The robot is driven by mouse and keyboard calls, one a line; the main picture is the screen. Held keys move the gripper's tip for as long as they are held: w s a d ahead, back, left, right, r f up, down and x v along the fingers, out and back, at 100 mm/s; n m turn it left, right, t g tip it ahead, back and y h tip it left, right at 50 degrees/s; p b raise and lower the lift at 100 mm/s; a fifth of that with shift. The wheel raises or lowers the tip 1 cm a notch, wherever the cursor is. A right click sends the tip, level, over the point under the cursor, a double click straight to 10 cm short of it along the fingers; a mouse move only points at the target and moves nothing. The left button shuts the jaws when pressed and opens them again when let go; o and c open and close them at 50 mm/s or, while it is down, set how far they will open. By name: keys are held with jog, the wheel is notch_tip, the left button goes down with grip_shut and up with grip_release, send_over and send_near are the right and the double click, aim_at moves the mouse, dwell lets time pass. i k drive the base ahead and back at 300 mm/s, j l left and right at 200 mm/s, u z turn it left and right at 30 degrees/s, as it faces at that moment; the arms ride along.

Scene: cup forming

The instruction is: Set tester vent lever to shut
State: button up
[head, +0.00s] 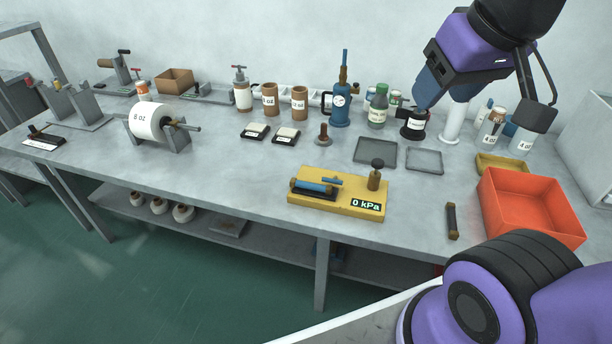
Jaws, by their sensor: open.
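The tester is a yellow block (338,206) near the front edge of the bench, right of centre. Its display (366,204) reads 0 kPa. A blue cylinder (313,187) lies on its left part. A small blue lever (332,180) sits behind the cylinder, lying roughly along the block; I cannot tell which setting it marks. A dark-knobbed post (375,175) stands upright at the block's right end. My gripper (485,108) is at the upper right, open, above the back right of the bench and well apart from the tester. Nothing shows held in it.
A red-orange bin (530,208) and a dark bar (452,221) lie right of the tester. Two grey trays (376,152) and a brown stamp-like piece (323,135) are behind it. A blue gauge pump (341,102) and bottles (378,106) stand farther back.

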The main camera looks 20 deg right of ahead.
aim_at(334, 181)
jog(key=i+j+z, duration=0.35)
jog(key=j+z, duration=0.15)
jog(key=i+j+z, duration=0.2)
jog(key=j, duration=0.15)
jog(key=j+z, duration=0.25)
jog(key=i+j+z, duration=0.1)
jog(key=j+z, duration=0.15)
jog(key=j, duration=0.2)
